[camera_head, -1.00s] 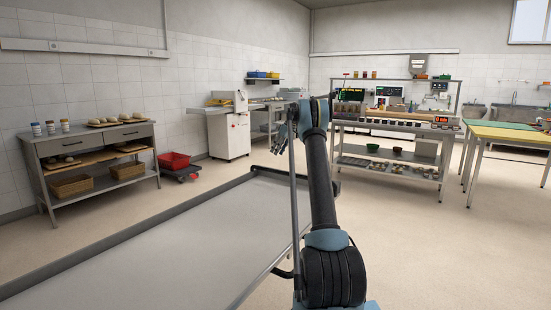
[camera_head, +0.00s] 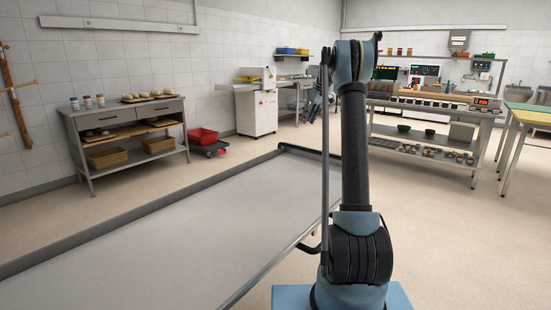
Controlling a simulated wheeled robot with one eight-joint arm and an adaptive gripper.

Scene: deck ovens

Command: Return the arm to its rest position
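My arm (camera_head: 355,165) rises from its blue base at the lower right and stands nearly upright in the head view. The blue elbow is near the top of the picture, in front of the back shelving. My gripper (camera_head: 314,101) hangs to the left of the upper arm, small and partly hidden by the arm and a thin grey rod. It is in free air with no object visible in it. Its fingers are too small to tell whether they are open or shut.
A long grey flat surface with a raised rim (camera_head: 150,222) lies left of my arm. A drawer table (camera_head: 130,120) with loaves stands at the left wall. A red crate (camera_head: 203,136), a white machine (camera_head: 257,110) and a steel shelf table (camera_head: 430,140) are beyond. Floor at right is clear.

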